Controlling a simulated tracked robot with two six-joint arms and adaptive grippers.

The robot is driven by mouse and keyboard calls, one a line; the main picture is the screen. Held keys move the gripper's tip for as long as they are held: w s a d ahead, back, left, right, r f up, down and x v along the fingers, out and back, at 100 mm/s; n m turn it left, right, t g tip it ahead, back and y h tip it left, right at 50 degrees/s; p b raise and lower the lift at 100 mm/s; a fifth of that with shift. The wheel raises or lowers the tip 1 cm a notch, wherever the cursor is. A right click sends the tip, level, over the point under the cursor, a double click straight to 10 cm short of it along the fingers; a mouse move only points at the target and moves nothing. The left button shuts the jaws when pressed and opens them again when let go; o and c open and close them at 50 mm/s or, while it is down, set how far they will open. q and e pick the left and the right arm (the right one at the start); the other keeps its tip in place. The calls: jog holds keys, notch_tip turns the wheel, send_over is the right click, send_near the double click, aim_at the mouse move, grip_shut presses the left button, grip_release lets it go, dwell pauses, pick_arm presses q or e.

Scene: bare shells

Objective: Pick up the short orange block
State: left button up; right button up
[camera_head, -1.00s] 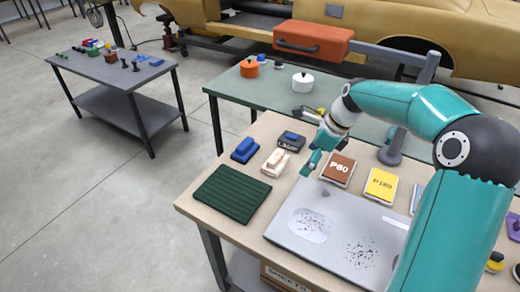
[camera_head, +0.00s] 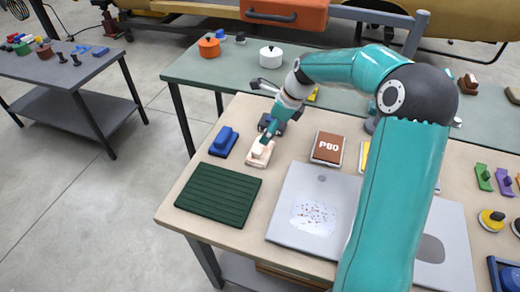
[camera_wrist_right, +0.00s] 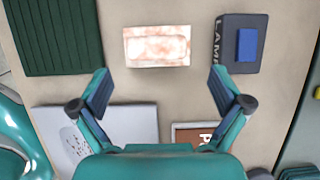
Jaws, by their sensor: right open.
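A short pale peach block with mottled orange-white patches (camera_head: 258,158) lies on the beige workbench, between a blue block and a dark block. In the right wrist view it appears as a mottled pale rectangle (camera_wrist_right: 157,46), ahead of my fingers. No plainly orange small block shows. My right gripper (camera_head: 268,130) hangs above the block's far side. In the right wrist view the gripper (camera_wrist_right: 160,80) is open, its two fingers wide apart with nothing between their tips. My left gripper is not in view.
Close by are a blue block (camera_head: 224,141), a dark block with a blue top (camera_wrist_right: 244,50), a ribbed green mat (camera_head: 218,196) and a brown P80 pad (camera_head: 328,147). A grey plate (camera_head: 290,225) lies in front. An orange pot (camera_head: 209,47) stands on the green table behind.

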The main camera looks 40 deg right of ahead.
jog(key=shift+p+x, duration=0.5)
jog(key=shift+x, duration=3.35)
jog(key=shift+a+r, duration=0.1)
jog(key=shift+a, duration=0.1)
jog(key=c, duration=1)
notch_tip(320, 180, up, 20)
jog(key=shift+s, duration=0.1)
